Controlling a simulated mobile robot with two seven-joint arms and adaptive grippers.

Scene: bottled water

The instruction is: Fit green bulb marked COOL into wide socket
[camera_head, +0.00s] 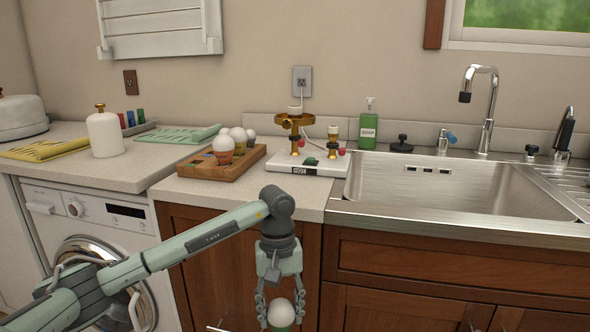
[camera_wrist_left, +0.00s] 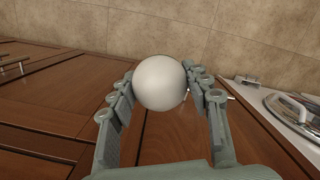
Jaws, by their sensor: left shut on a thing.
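My left gripper (camera_head: 281,305) is shut on a bulb with a white globe (camera_head: 281,313) and a green lower part, held in front of the cabinet, below counter height. The white globe also shows between the fingers in the left wrist view (camera_wrist_left: 160,82). No COOL marking is readable. On the counter stands a white base board (camera_head: 322,167) labelled HOT. It carries a wide brass socket-like holder (camera_head: 294,122) on the left and a smaller brass fitting (camera_head: 333,131) on the right. My right gripper is not in view.
A wooden tray (camera_head: 205,171) with several bulbs stands left of the board. A green soap bottle (camera_head: 368,125) and a sink (camera_head: 450,185) with a tall faucet (camera_head: 488,100) are to the right. The counter's front edge lies above and behind the held bulb.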

